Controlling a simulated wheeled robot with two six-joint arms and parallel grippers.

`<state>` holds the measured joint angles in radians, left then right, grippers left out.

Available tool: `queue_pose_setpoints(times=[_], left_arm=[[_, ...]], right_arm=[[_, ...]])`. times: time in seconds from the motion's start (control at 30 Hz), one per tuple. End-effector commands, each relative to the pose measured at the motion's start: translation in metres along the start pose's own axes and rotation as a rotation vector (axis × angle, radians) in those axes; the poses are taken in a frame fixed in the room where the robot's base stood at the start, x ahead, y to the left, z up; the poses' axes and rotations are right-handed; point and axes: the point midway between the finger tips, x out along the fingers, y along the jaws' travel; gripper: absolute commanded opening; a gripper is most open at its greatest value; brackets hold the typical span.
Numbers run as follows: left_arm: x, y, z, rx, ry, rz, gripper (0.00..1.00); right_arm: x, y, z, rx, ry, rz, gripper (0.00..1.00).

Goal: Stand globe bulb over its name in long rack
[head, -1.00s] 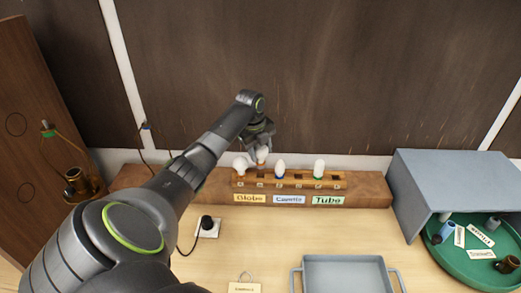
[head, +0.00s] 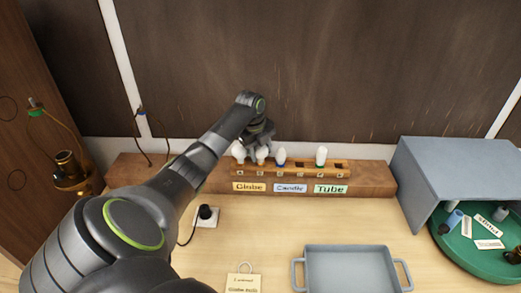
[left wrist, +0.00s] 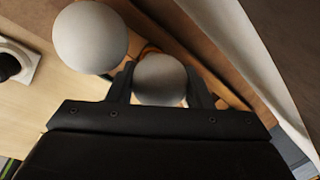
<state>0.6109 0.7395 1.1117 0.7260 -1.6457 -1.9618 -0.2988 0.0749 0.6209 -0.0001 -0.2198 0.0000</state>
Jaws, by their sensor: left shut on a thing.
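My left gripper (head: 258,140) is shut on a white globe bulb (head: 262,155), which is upright at the long wooden rack (head: 305,171), above the yellow "Globe" label (head: 249,187). In the left wrist view the held bulb (left wrist: 160,80) is between the two fingers. I cannot tell whether its base is fully seated in a hole. Another white globe bulb (head: 238,152) stands just left of it, and it also shows in the left wrist view (left wrist: 90,38). My right gripper is not in view.
A grey tray (head: 348,250) lies in front. A grey box-like cover (head: 450,170) and green round tray (head: 475,262) are at right. A black plug (head: 205,212) sits near my arm.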

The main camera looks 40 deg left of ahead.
Motion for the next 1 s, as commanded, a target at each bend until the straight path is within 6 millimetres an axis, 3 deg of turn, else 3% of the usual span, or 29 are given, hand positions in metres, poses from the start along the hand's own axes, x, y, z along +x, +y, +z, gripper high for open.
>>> queue_pose_setpoints(times=[0.87,0.9,1.0], left_arm=[[0.0040,0.0009,-0.0001,0.000,0.000,0.000,0.24],[0.0041,0.0010,-0.0001,0.000,0.001,0.001,0.51],[0.0041,0.0010,-0.0001,0.000,0.001,0.001,0.64]], right_arm=[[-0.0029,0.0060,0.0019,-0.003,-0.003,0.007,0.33],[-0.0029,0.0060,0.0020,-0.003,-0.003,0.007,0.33],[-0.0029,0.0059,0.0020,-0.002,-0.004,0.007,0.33]])
